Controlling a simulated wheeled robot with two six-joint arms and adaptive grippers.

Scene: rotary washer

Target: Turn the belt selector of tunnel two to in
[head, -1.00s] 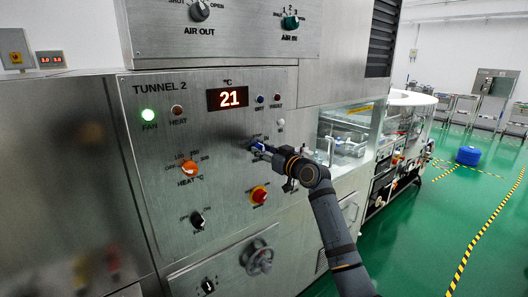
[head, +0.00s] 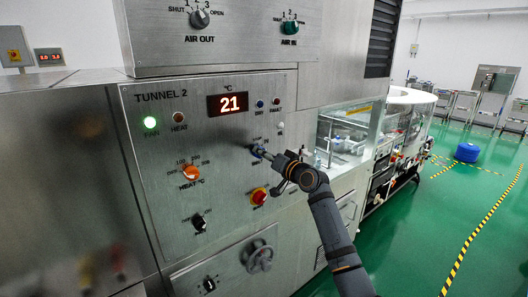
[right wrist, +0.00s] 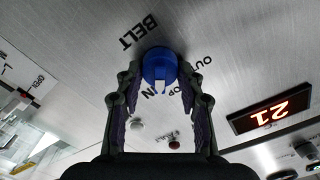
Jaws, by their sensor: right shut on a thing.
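The tunnel two panel (head: 225,180) carries a blue belt selector knob (head: 257,150) on its right side, under the small lamps. My right gripper (head: 261,153) is at this knob, its fingers pointing at the panel. In the right wrist view the blue knob (right wrist: 160,66) sits between the fingertips of my right gripper (right wrist: 161,82), which is shut on it. The BELT, OUT and IN labels show around the knob; the STOP label is partly covered. A pale mark on the knob's lower edge lies near IN and STOP. My left gripper is out of view.
An orange heat knob (head: 191,172) and a black knob (head: 199,222) are farther left. A handwheel (head: 257,256) sticks out below. The green floor (head: 425,235) at right is open.

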